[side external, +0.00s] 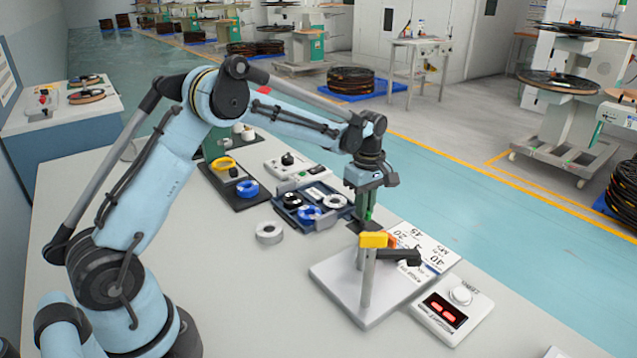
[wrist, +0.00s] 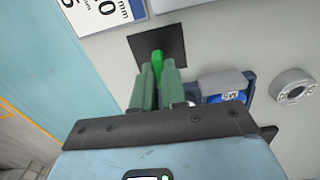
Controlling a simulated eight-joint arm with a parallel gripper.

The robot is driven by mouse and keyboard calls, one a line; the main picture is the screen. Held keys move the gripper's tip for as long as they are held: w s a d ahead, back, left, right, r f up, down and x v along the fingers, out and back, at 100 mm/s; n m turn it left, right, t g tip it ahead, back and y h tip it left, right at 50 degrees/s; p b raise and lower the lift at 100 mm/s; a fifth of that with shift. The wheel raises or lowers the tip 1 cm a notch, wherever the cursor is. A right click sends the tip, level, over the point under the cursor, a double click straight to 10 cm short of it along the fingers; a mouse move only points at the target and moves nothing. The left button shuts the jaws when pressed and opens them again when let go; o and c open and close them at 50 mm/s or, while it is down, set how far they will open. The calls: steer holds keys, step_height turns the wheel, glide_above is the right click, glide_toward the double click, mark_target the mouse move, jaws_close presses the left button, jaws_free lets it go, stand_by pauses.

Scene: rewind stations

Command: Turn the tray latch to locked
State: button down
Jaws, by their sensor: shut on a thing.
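The tray latch shows in the wrist view as a bright green handle (wrist: 157,60) standing on a dark square plate (wrist: 142,44). My gripper (wrist: 164,72) has its green fingers closed on either side of that handle, with its upper end showing past the fingertips. In the side view my gripper (side external: 367,208) points straight down just right of the blue-grey tray (side external: 287,212), and a yellow block on a stand partly hides the spot below it. The tray, also in the wrist view (wrist: 222,80), holds several rings. I cannot read the latch's locked or unlocked marks.
A white stand with a yellow block (side external: 373,240) and dark arm (side external: 400,257) rises close in front of my gripper. A box with a red display (side external: 446,310) is at right. A loose grey ring (side external: 269,233) lies left of the tray. The front left table is clear.

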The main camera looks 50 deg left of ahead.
steer(key=shift+n, duration=0.4)
steer(key=c, duration=1.2)
jaws_free()
step_height(320, 180, up, 12)
steer(key=shift+r, duration=0.1)
